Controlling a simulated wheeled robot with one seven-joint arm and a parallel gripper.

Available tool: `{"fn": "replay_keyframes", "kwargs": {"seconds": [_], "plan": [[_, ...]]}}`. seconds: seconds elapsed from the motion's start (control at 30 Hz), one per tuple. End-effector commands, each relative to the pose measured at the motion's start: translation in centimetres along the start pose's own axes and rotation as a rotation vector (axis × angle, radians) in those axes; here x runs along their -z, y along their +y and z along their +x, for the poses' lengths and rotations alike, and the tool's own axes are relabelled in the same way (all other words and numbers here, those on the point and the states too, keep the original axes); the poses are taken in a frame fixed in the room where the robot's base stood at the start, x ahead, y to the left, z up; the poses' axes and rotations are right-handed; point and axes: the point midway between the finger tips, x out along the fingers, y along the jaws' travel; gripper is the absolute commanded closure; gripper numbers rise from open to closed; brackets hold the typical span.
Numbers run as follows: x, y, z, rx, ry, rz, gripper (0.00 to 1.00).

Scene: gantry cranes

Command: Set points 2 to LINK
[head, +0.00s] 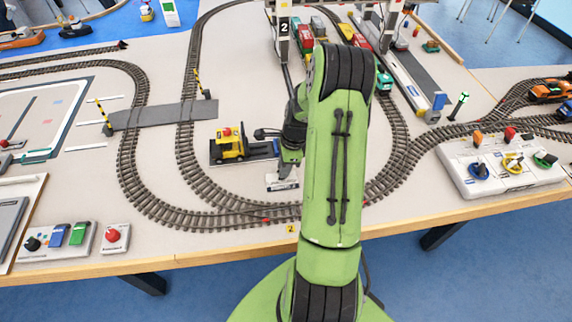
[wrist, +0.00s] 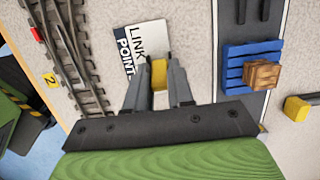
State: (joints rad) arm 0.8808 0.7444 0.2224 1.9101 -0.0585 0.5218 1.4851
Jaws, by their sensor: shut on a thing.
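In the wrist view, my gripper (wrist: 159,75) is shut on a small yellow handle (wrist: 159,77). The handle stands at a white and dark label plate (wrist: 128,40) reading "LINK" and "POINT…", partly covered by the fingers. The plate also shows in the head view (head: 282,183), just below my gripper (head: 290,160). The handle's base and the way it leans are hidden. Beside the plate, a track junction (wrist: 75,50) has a red mark and a yellow "2" tag (wrist: 50,80). That tag also shows at the table's front edge in the head view (head: 291,229).
A yellow forklift (head: 229,146) stands left of my gripper. A blue pallet (wrist: 234,62) with a wooden crate (wrist: 262,75) lies on the grey strip. A lever panel (head: 497,165) is at right, a button box (head: 62,239) at left. Gantry legs (head: 283,30) stand behind.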

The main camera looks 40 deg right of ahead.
Motion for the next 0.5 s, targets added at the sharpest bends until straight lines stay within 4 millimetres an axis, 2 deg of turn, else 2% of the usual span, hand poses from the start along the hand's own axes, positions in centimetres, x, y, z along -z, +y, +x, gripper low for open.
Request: {"fn": "replay_keyframes", "kwargs": {"seconds": [0.5], "plan": [[-2.1, -0.1, 0.6, 0.005, 0.473, -0.007, 1.00]]}}
